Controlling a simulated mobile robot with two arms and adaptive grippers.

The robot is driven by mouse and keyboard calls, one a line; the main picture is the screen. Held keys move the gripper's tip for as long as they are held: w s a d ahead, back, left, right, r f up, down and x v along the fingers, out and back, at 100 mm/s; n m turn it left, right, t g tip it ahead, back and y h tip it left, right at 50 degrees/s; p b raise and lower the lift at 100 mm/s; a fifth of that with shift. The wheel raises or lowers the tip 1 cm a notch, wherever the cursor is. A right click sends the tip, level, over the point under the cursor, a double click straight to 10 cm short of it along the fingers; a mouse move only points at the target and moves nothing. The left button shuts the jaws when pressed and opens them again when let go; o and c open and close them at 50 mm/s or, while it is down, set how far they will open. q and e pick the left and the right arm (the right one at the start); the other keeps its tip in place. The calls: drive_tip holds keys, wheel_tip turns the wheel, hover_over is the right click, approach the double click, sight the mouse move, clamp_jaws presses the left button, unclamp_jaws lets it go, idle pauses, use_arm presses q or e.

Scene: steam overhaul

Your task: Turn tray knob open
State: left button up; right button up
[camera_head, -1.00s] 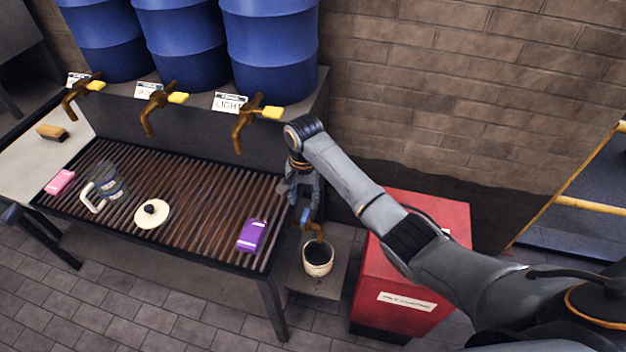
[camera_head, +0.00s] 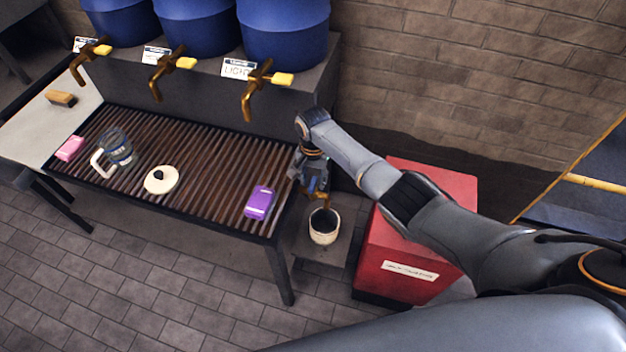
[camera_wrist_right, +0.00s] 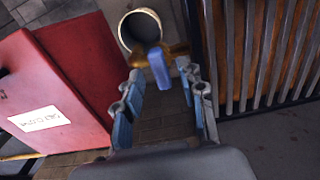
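The tray knob (camera_wrist_right: 158,68) is a blue handle on a brass tap (camera_wrist_right: 148,52), above a pale bucket (camera_wrist_right: 143,28) in the right wrist view. My right gripper (camera_wrist_right: 165,102) is open, with its blue-padded fingers apart on either side of the knob's line. The knob's near end is close to the gap between the fingertips, and nothing is clamped. In the head view my right gripper (camera_head: 314,186) is at the right end of the grill tray (camera_head: 215,165), above the bucket (camera_head: 323,226), and largely hides the knob. My left gripper is not in view.
A red cabinet (camera_head: 425,235) stands close to the right of the bucket. Blue barrels (camera_head: 285,30) with brass taps (camera_head: 255,88) stand behind the tray. A purple packet (camera_head: 260,202), a white lid (camera_head: 161,180) and a glass jug (camera_head: 115,147) lie on the grill.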

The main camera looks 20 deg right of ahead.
drive_tip(key=shift+f, duration=0.4)
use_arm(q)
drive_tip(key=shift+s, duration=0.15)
use_arm(e)
drive_tip(key=shift+c, duration=0.2)
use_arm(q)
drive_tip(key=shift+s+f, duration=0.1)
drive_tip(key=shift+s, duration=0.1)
use_arm(e)
clamp_jaws()
drive_tip(key=shift+n, duration=0.4)
drive_tip(key=n, duration=0.7)
drive_tip(key=shift+n+p, duration=0.3)
drive_tip(key=shift+p, duration=0.1)
drive_tip(key=n, duration=0.4)
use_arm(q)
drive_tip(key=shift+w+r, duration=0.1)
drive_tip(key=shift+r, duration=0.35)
use_arm(e)
drive_tip(key=shift+n, duration=2.3)
